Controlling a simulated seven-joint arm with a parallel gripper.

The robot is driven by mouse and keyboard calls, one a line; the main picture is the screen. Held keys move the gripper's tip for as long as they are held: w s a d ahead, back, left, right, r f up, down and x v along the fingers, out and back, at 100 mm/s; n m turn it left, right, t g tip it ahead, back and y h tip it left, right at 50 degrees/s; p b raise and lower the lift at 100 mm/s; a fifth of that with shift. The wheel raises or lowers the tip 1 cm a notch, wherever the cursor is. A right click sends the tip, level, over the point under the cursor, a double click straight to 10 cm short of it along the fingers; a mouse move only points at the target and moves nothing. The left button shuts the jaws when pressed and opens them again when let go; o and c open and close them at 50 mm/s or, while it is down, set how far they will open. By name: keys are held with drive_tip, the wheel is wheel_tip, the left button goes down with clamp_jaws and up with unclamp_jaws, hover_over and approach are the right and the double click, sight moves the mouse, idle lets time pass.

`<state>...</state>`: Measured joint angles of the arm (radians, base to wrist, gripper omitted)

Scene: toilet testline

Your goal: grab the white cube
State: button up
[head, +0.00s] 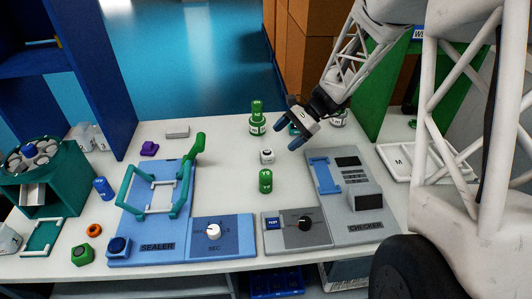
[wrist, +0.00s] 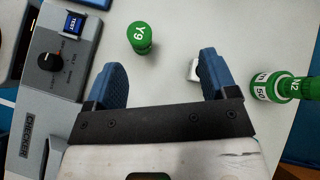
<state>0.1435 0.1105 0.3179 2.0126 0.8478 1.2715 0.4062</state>
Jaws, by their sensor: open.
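The white cube (head: 267,156) sits on the white table in the head view, between a short green cylinder (head: 265,181) and a taller green bottle (head: 257,120). My gripper (head: 286,136) is open and empty, above the table, up and to the right of the cube in the picture. In the wrist view, a white block (wrist: 192,71), which looks like the cube, shows at the inner side of the right finger of my gripper (wrist: 160,66). That finger partly hides it. I cannot tell whether they touch.
The green cylinder also shows in the wrist view (wrist: 139,37), ahead of the fingers. The bottle stands right of them (wrist: 270,88). The grey checker panel (head: 335,205) and the blue sealer panel (head: 150,215) flank the cube. Table left of the cube is clear.

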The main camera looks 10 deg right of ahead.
sight(266, 151)
drive_tip(key=w+f+m+y, duration=0.1)
drive_tip(key=w+f, duration=0.2)
drive_tip(key=w+d+f+m+y, duration=0.1)
drive_tip(key=w+f+m, duration=0.1)
drive_tip(key=w+f, duration=0.1)
drive_tip(key=w+f+m+t+y, duration=0.1)
drive_tip(key=w+f, duration=0.2)
drive_tip(key=f, duration=0.2)
drive_tip(key=shift+w+d+m+y, duration=0.25)
drive_tip(key=shift+w+m+y, duration=0.05)
drive_tip(key=shift+w+y, duration=0.1)
drive_tip(key=shift+x, duration=1.25)
drive_tip(key=shift+x, duration=2.65)
drive_tip(key=shift+s+d+f, duration=0.1)
drive_tip(key=shift+s, duration=0.05)
drive_tip(key=c, duration=1)
drive_tip(key=shift+c, duration=0.2)
drive_tip(key=shift+r, duration=5)
